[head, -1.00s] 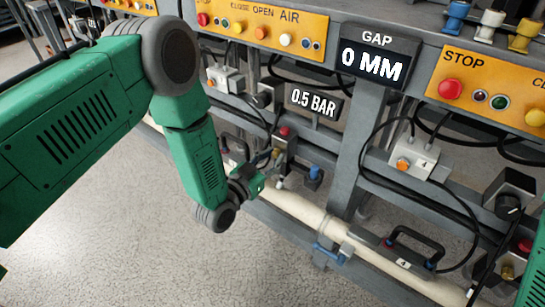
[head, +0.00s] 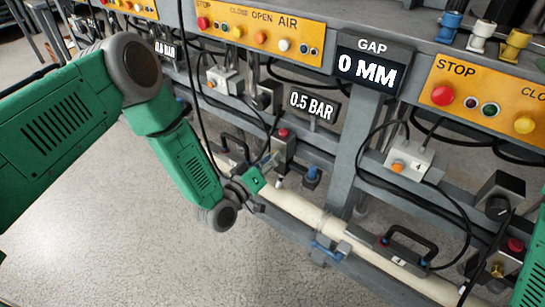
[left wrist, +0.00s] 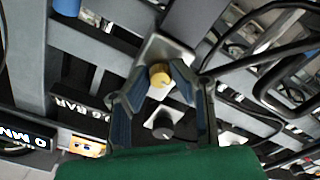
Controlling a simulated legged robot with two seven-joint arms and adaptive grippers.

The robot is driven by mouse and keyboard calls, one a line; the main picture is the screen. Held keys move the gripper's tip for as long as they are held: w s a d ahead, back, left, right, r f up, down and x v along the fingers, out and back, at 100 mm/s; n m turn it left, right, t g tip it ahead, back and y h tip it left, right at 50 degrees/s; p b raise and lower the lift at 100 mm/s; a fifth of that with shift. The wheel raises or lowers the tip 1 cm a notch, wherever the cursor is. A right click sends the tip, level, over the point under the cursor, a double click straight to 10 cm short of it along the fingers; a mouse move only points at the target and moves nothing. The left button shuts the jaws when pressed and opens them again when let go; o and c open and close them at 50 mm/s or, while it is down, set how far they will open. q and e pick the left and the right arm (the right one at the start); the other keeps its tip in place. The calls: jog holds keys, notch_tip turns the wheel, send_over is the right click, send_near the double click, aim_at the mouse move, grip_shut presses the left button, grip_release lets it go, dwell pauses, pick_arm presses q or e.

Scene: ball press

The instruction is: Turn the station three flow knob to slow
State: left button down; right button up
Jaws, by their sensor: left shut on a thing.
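The station three valve box (head: 284,148) is a grey box with a red button on top, below the 0.5 BAR sign (head: 314,102) in the head view. My left gripper (head: 268,164) is at the left face of this box. In the left wrist view its two fingers (left wrist: 160,82) are shut on a brass-yellow flow knob (left wrist: 159,74) on a grey plate. My right gripper is not in view.
A cream pipe (head: 295,207) runs below the box, with a blue-handled valve (head: 328,250) on it. A grey post (head: 352,150) and black cables stand to the right. A blue-topped part (head: 312,174) is close beside the box. The floor at left is clear.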

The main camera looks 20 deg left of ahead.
pick_arm(q)
jog(key=n+b, duration=0.1)
jog(key=n, duration=0.4)
jog(key=n+b, duration=0.1)
jog(key=n, duration=0.5)
jog(key=shift+s+a+f+n, duration=0.1)
jog(key=shift+s+f+n, duration=0.1)
jog(key=shift+n, duration=0.1)
dwell(0.4)
jog(key=c, duration=1.4)
grip_release()
jog(key=shift+w+r, duration=0.1)
jog(key=v, duration=1.2)
jog(key=shift+a, duration=0.1)
